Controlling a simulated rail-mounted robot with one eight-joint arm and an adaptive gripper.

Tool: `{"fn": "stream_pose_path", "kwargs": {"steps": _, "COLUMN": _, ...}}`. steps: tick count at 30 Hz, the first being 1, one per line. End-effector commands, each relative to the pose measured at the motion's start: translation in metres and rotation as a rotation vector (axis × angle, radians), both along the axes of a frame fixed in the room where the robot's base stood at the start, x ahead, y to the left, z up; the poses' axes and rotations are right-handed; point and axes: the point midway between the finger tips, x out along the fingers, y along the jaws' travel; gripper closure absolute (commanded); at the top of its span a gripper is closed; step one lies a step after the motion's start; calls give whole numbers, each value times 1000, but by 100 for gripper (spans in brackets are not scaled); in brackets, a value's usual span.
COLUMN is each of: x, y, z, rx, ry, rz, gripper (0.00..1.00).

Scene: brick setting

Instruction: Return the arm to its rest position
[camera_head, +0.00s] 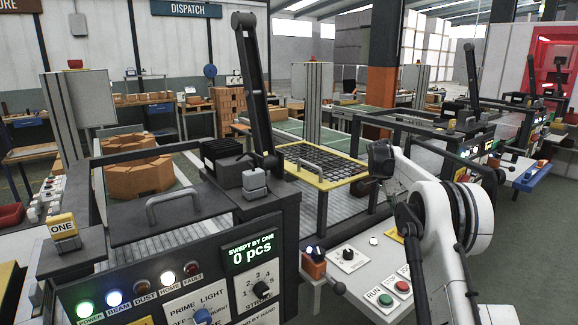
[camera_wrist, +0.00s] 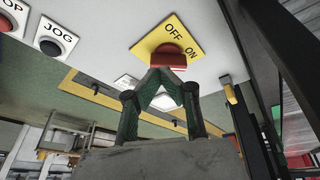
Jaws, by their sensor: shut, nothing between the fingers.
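My gripper (camera_wrist: 163,80) shows in the wrist view with its two dark green fingers leaning together, tips meeting, nothing between them. The tips overlap the lower edge of a red switch knob (camera_wrist: 168,57) on a yellow OFF/ON plate (camera_wrist: 145,43); I cannot tell whether they touch it. In the head view my white arm (camera_head: 430,192) is bent over the control panel at the right. My fingers cannot be made out there.
A panel with RUN, a green button (camera_head: 385,299) and a red button (camera_head: 402,286) lies beside my arm. A yellow-framed mesh guard (camera_head: 322,181) and a dark upright lever (camera_head: 256,90) stand to the left. A JOG button (camera_wrist: 51,46) is near my gripper. The green floor at the far right is clear.

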Motion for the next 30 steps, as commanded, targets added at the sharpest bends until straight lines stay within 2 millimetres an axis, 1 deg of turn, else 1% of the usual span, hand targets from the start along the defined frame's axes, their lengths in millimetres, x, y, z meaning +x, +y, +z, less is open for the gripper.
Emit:
{"fn": "stream_pose_path", "kwargs": {"steps": 1, "x": -6, "y": 3, "z": 9, "rx": 5, "ry": 3, "rz": 19, "gripper": 100}}
{"fn": "stream_pose_path", "kwargs": {"steps": 5, "x": -16, "y": 14, "z": 34, "rx": 18, "ry": -5, "rz": 88, "gripper": 100}}
{"fn": "stream_pose_path", "kwargs": {"steps": 8, "x": -27, "y": 23, "z": 55, "rx": 28, "ry": -11, "rz": 147, "gripper": 100}}
{"fn": "stream_pose_path", "kwargs": {"steps": 12, "x": -48, "y": 39, "z": 87, "rx": 42, "ry": -21, "rz": 246, "gripper": 100}}
{"fn": "stream_pose_path", "kwargs": {"steps": 14, "x": -58, "y": 46, "z": 100, "rx": 48, "ry": -26, "rz": 290, "gripper": 100}}
{"fn": "stream_pose_path", "kwargs": {"steps": 17, "x": -77, "y": 58, "z": 120, "rx": 55, "ry": -36, "rz": 363, "gripper": 100}}
{"fn": "stream_pose_path", "kwargs": {"steps": 21, "x": -107, "y": 74, "z": 145, "rx": 61, "ry": -50, "rz": 462, "gripper": 100}}
{"fn": "stream_pose_path", "kwargs": {"steps": 26, "x": -144, "y": 92, "z": 169, "rx": 65, "ry": -66, "rz": 575, "gripper": 100}}
{"fn": "stream_pose_path", "kwargs": {"steps": 30, "x": -179, "y": 107, "z": 185, "rx": 64, "ry": -82, "rz": 673, "gripper": 100}}
